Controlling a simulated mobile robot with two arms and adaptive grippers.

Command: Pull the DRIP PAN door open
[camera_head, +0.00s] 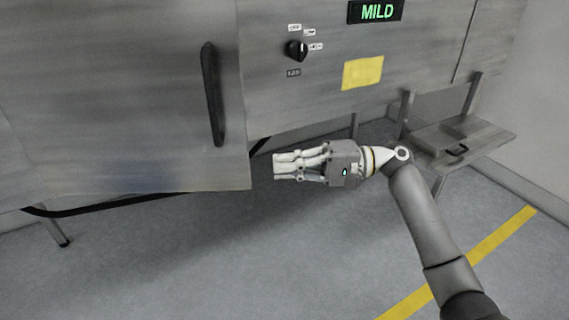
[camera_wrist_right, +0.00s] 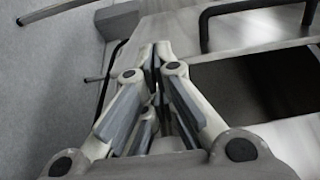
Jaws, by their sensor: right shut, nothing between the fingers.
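The grey metal door (camera_head: 120,80) fills the left of the head view, with a black vertical bar handle (camera_head: 213,95) near its right edge. I see no DRIP PAN label on it. The door appears ajar: the right wrist view shows a dark opening (camera_wrist_right: 240,85) beside a panel with a black handle (camera_wrist_right: 250,8). My right gripper (camera_head: 276,166) is just right of the door's lower right corner, pointing left, below the handle and off it. Its fingers (camera_wrist_right: 160,48) are closed together and empty. My left gripper is out of view.
A grey stand (camera_head: 485,138) is at right. A black hose (camera_head: 130,201) runs under the door. Floor in front is clear, with a yellow stripe (camera_head: 500,240).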

